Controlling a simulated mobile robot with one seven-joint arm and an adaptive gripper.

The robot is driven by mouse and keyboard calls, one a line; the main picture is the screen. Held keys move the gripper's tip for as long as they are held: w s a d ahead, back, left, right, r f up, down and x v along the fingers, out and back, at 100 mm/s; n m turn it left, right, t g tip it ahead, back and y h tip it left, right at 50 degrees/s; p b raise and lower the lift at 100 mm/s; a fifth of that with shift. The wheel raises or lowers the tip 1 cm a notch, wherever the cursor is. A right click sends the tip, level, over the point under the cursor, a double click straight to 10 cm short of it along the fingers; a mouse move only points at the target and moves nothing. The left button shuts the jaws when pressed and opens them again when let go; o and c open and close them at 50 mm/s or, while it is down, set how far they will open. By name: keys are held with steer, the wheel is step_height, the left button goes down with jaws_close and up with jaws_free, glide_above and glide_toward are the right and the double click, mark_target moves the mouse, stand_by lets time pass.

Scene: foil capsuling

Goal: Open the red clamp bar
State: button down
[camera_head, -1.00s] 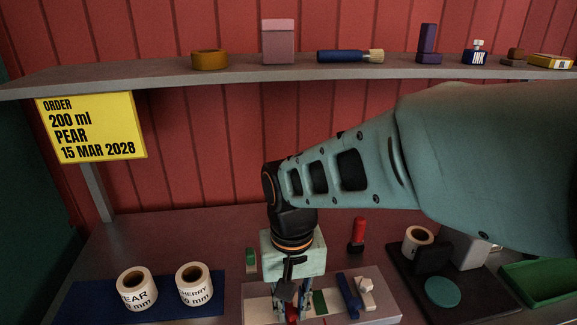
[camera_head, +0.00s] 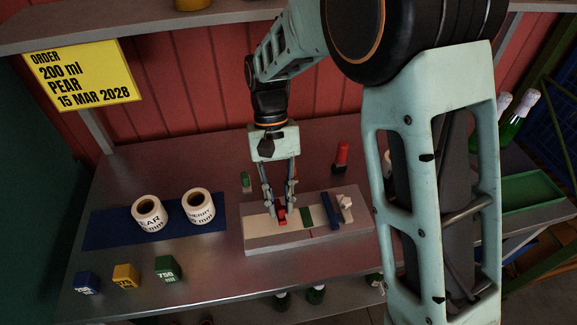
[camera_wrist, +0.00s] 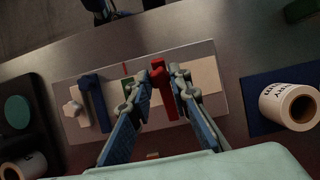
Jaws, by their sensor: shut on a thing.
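The red clamp bar (camera_head: 282,218) is on the pale plate (camera_head: 330,230) of a fixture on the bench, left of a green piece (camera_head: 307,216). My gripper (camera_head: 281,212) points down with its fingertips around the bar, shut on it. In the wrist view the red bar (camera_wrist: 164,100) shows between the two blue-grey fingers (camera_wrist: 158,84). The fingers hide part of it. A dark blue bar (camera_head: 330,211) and a white knob (camera_head: 346,207) are to the right on the same fixture.
Two label rolls (camera_head: 149,213) stand on a blue mat (camera_head: 115,230) at left. Blue, yellow and green blocks (camera_head: 168,269) are near the front edge. A red-topped item (camera_head: 341,156) stands behind the fixture. A green tray (camera_head: 530,192) is at right.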

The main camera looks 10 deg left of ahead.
mark_target(280, 206)
steer(key=g+p, duration=0.1)
steer(key=w+r+g+p, duration=0.1)
steer(key=shift+w+a+h+p, duration=0.15)
steer(key=shift+a+h+p, duration=0.2)
steer(key=shift+h, duration=0.05)
steer(key=shift+w+a+r+g+h+p, duration=0.1)
steer(key=shift+w+a+g+h+p, duration=0.15)
steer(key=shift+w+g, duration=0.25)
steer(key=shift+w+a+r+g+h+p, duration=0.1)
steer(key=shift+w+r+g+h+p, duration=0.1)
steer(key=shift+w+g, duration=0.3)
steer(key=shift+w+a+r+g+h+p, duration=0.15)
steer(key=shift+w+a+g+h, duration=0.15)
steer(key=shift+g, duration=0.3)
steer(key=shift+w+d, duration=0.1)
steer(key=c, duration=1.8)
jaws_free()
steer(key=shift+o, duration=0.2)
steer(key=shift+w, duration=0.1)
